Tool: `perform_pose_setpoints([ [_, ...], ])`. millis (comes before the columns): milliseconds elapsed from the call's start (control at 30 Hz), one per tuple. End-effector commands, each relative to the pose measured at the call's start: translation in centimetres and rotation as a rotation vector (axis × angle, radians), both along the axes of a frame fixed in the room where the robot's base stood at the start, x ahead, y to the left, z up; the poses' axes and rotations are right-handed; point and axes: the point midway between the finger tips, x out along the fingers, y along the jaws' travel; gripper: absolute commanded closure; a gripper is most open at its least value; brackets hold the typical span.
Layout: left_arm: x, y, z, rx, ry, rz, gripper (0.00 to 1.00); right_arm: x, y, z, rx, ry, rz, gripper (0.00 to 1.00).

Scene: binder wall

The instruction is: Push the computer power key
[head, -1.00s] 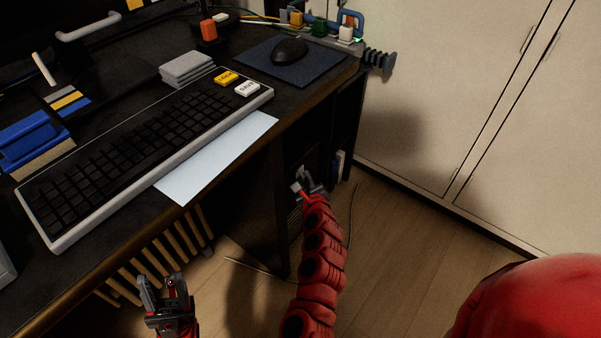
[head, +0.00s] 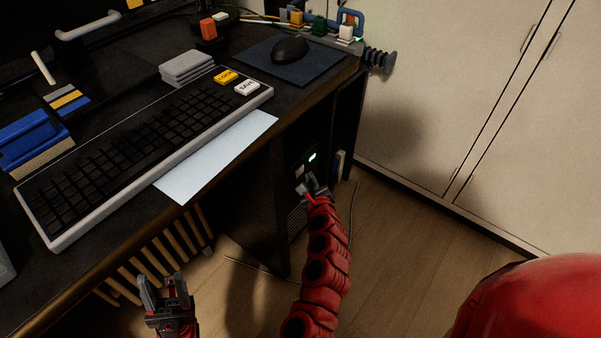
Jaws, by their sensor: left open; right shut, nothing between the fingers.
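The dark computer tower (head: 290,205) stands in the desk's recess below the tabletop, its front facing right. A small pale key (head: 299,172) shows on its front, and a lit green light (head: 312,156) is just above and to the right of it. My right gripper (head: 311,184) is shut and empty in front of the tower, just below the pale key. I cannot tell whether its fingertips touch the tower. My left gripper (head: 162,284) is open and empty, low in front of the desk, well left of the tower.
The black desk (head: 120,52) holds a keyboard (head: 140,150), a white sheet (head: 218,158), a mouse (head: 290,50) on a blue pad (head: 262,68) and several small items. Beige cabinets (head: 440,90) stand at right. A thin cable (head: 352,212) lies near the tower. The wooden floor (head: 400,265) is open.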

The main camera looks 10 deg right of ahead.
Motion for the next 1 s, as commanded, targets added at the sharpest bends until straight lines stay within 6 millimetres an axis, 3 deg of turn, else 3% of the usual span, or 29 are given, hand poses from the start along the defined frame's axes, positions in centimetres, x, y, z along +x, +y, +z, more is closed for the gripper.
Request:
perform_pose_setpoints([
  [167,0.0,0.0,-0.2,0.000,0.000,0.000,0.50,-0.4,-0.3,-0.1,0.000,0.002,-0.001,1.00],
  [700,0.0,0.0,-1.4,0.000,0.000,0.000,0.50,-4.6,-3.6,-0.1,0.000,0.000,-0.001,1.00],
  [1000,0.0,0.0,-1.4,0.000,0.000,0.000,0.50,-4.7,-3.7,0.0,-0.001,0.000,0.000,1.00],
])
